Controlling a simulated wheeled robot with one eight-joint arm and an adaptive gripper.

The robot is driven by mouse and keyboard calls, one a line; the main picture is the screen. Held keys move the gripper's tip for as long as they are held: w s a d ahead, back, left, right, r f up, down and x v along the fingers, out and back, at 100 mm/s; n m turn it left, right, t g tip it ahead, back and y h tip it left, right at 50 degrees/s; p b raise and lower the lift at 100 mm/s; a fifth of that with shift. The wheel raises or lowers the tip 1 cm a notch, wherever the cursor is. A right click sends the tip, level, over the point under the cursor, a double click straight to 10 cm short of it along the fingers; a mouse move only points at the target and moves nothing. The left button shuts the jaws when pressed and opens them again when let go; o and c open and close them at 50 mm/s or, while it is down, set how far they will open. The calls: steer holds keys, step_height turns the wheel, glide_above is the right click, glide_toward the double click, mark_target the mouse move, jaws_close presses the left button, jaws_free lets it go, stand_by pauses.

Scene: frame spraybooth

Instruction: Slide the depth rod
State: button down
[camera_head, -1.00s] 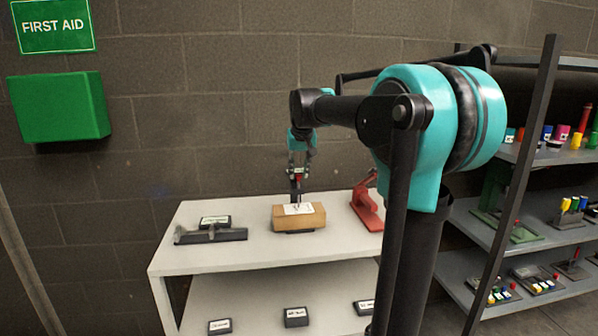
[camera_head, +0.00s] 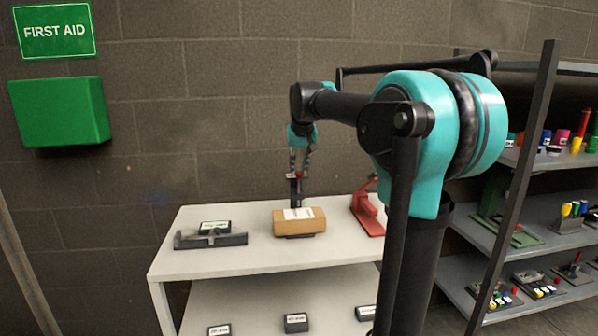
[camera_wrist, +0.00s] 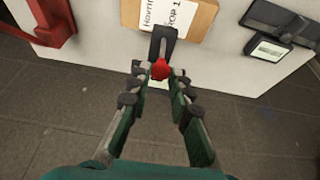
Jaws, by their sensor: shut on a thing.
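A tan wooden block (camera_head: 313,222) with a white label on top stands on the white table (camera_head: 262,261). A dark upright piece (camera_head: 295,191) with a red knob stands at the block; I cannot tell whether this is the depth rod. In the wrist view the dark piece (camera_wrist: 165,42) looks forked and overlaps the block's labelled face (camera_wrist: 200,18). My gripper (camera_wrist: 157,72) has its fingertips on both sides of the red knob (camera_wrist: 161,69) and is shut on it. The gripper also shows above the block in the head view (camera_head: 297,174).
A red tool (camera_head: 368,212) stands right of the block, and a grey fixture (camera_head: 210,239) with a dark labelled box lies left. Several small labelled boxes are on the lower shelf (camera_head: 258,300). A loaded rack (camera_head: 516,238) stands at right. The wall is close behind.

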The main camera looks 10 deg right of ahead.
steer(key=c, duration=1.3)
jaws_free()
steer(key=shift+c, duration=0.2)
steer(key=v, duration=1.2)
steer(key=s+d+f, duration=0.1)
steer(key=s+f, duration=0.4)
steer(key=f, duration=0.6)
steer(key=s+d+f, duration=0.1)
steer(key=s+f, duration=0.5)
steer(key=f, duration=0.5)
steer(key=s+d+f, duration=0.1)
steer(key=s+f, duration=0.4)
steer(key=f, duration=0.6)
steer(key=shift+s+d, duration=0.2)
steer(key=shift+d, duration=0.05)
steer(key=s+f, duration=1)
steer(key=shift+s+d, duration=0.3)
steer(key=shift+s, duration=0.05)
